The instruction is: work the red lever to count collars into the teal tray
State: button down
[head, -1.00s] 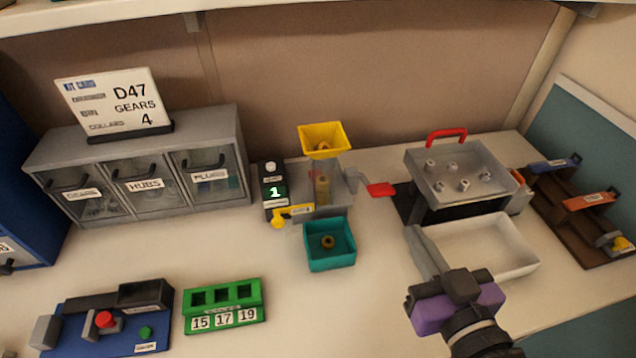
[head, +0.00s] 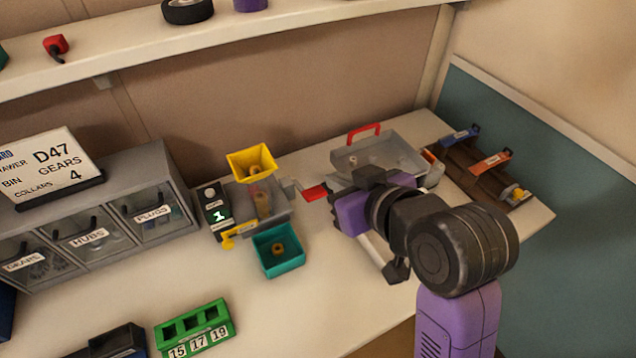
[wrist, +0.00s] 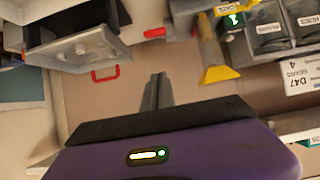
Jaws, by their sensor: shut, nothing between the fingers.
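The red lever (head: 315,192) sticks out to the right of the collar dispenser, whose yellow hopper (head: 252,162) holds collars. It also shows in the wrist view (wrist: 155,33). The teal tray (head: 286,266) stands below the dispenser with one brass collar (head: 279,248) in it. The counter (head: 217,212) beside the dispenser appears to show 1. My gripper (wrist: 158,80) is shut and empty. In the head view its purple body is just right of the lever, and its fingertips are hard to make out. The wrist view shows the fingertips apart from the lever.
A grey bin with a red handle (head: 364,130) stands behind my gripper, and my arm partly covers it. A sign (head: 50,168) reads GEARS and COLLARS 4. Labelled drawers (head: 95,235) stand at left, a green number block (head: 195,325) in front. The bench before the tray is clear.

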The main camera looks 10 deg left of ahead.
dwell(0.3)
jog(key=p, duration=0.1)
send_over(319, 194)
jog(key=w+a, duration=0.1)
notch_tip(319, 194, down, 5)
jog(key=shift+w+f, duration=0.1)
jog(key=shift+f, duration=0.05)
jog(key=f, duration=0.2)
jog(key=s+f, duration=0.1)
jog(key=shift+d, duration=0.35)
jog(key=shift+s+f+p, duration=0.15)
jog(key=shift+f+p, duration=0.15)
jog(key=shift+f, duration=0.05)
jog(key=shift+d+f+b, duration=0.15)
jog(key=shift+f+b, duration=0.05)
jog(key=shift+b, duration=0.15)
